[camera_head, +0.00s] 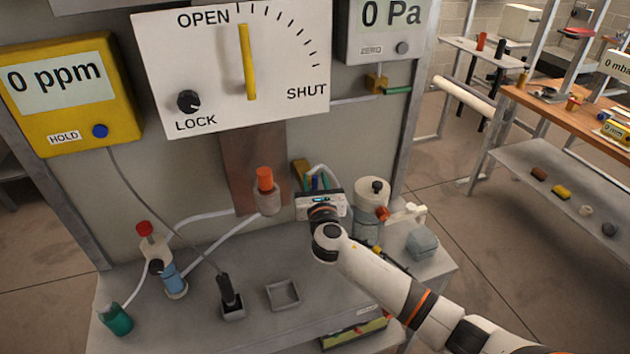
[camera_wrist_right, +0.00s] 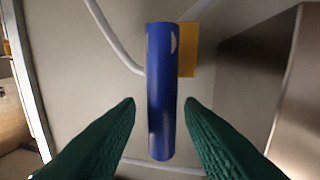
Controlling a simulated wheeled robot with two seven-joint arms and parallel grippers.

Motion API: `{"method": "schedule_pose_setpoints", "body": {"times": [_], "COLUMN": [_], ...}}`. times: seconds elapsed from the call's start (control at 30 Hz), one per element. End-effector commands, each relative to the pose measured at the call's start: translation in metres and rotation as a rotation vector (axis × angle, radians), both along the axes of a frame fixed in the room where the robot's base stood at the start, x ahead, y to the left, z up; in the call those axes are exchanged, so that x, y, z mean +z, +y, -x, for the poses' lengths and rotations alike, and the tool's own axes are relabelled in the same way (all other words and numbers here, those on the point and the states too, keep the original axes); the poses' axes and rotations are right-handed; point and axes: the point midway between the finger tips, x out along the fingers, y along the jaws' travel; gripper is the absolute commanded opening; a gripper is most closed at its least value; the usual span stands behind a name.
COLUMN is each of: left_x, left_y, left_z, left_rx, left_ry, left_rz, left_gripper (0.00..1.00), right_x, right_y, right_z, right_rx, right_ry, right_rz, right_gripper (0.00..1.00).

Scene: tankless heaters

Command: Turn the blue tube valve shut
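The blue tube valve handle (camera_wrist_right: 161,95) stands upright in the right wrist view, in front of a brass-coloured body (camera_wrist_right: 188,50). My right gripper (camera_wrist_right: 160,104) is open, with its green fingers on either side of the handle's lower part and visible gaps to it. In the head view my right gripper (camera_head: 316,190) is at the back panel and covers much of the valve. The brass body (camera_head: 300,172) shows just above it. On the OPEN–SHUT board (camera_head: 200,70) the yellow pointer (camera_head: 247,62) stands nearly upright, its top near OPEN. My left gripper is not in view.
A red-topped fitting (camera_head: 265,190) is left of my right gripper, and a white canister (camera_head: 370,210) is close on its right. White tubes run along the panel. A black probe (camera_head: 228,292) and an empty square tray (camera_head: 283,295) are on the bench.

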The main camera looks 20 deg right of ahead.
Motion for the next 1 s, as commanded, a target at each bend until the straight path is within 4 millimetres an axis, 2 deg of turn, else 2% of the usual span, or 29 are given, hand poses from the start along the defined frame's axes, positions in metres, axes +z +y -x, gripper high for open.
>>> {"method": "schedule_pose_setpoints", "body": {"times": [0.27, 0.5, 0.77, 1.0], "left_x": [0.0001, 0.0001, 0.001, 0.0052], "left_y": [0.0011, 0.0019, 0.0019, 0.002], "left_z": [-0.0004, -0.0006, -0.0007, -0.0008], "left_rx": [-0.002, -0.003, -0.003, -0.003], "left_ry": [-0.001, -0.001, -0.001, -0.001], "left_rz": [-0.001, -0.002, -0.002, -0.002], "left_gripper": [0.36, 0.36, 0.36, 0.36], "right_x": [0.0, -0.0001, 0.0, 0.0002], "right_y": [-0.0001, -0.0002, -0.0009, -0.005], "right_z": [-0.0018, -0.0016, -0.0015, -0.0014], "right_rx": [0.0, 0.0, 0.0, -0.001], "right_ry": [0.0, 0.0, 0.001, 0.006], "right_rz": [-0.001, -0.001, -0.017, -0.114], "right_gripper": [0.34, 0.0, 0.0, 0.0]}}
